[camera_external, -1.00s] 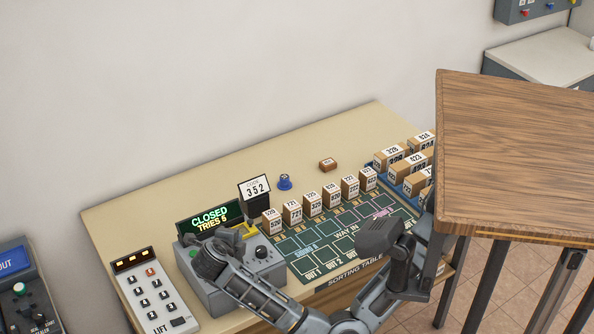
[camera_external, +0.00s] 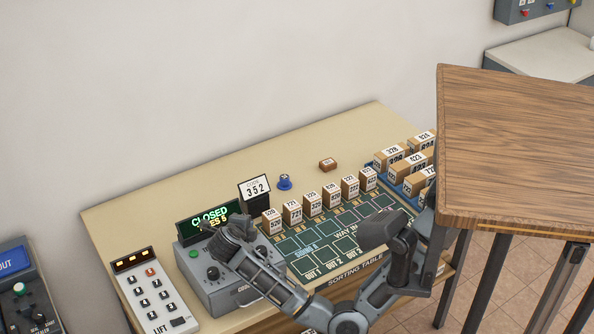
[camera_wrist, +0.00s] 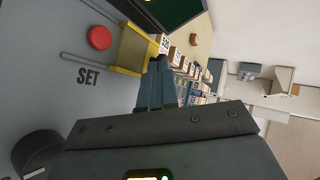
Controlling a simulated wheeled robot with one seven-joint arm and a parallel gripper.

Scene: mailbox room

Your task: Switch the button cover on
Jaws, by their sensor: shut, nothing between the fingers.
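The yellow button cover (camera_wrist: 136,50) shows in the wrist view on the grey control box (camera_external: 207,286). It stands up at the side of the red button (camera_wrist: 98,38), which is uncovered, with the word SET near it. My gripper (camera_wrist: 158,64) is shut and empty, its fingertips close by the cover's right edge. Whether they touch it I cannot tell. In the external view my gripper (camera_external: 232,238) is over the box's right part and hides the red button and most of the cover.
A display (camera_external: 208,220) reading CLOSED stands behind the box. A keypad (camera_external: 150,295) lies left. Numbered blocks (camera_external: 310,202) line the sorting table at right. A dark knob (camera_wrist: 38,155) sits near my gripper.

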